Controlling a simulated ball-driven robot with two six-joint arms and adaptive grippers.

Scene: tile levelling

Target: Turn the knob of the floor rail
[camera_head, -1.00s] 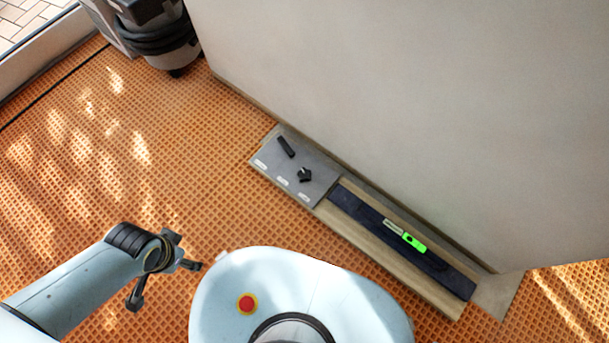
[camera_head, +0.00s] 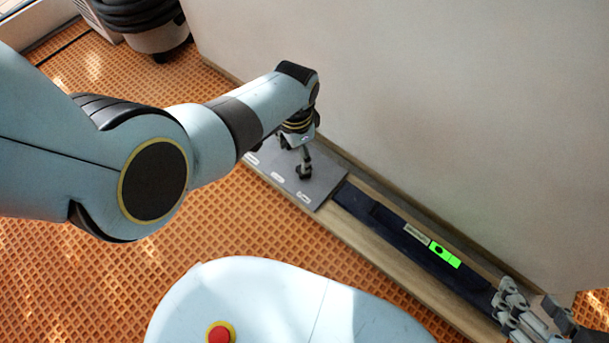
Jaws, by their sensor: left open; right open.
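The floor rail is a wooden board (camera_head: 400,279) with a dark strip, lying along the foot of the pale wall. A grey plate (camera_head: 325,181) at its left end carries the small black knob (camera_head: 304,173). My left gripper (camera_head: 303,161) points down at the knob, its fingers just over or at it. Whether they touch it I cannot tell. The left gripper is open, seen edge-on and partly hidden by its own wrist. My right gripper (camera_head: 535,312) is open and empty, over the rail's right end.
A green spirit-level vial (camera_head: 445,254) sits on the dark strip. The pale wall (camera_head: 450,110) rises close behind the rail. A grey machine with a black hose (camera_head: 140,15) stands at the top left. The orange grid floor (camera_head: 260,225) in front is clear.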

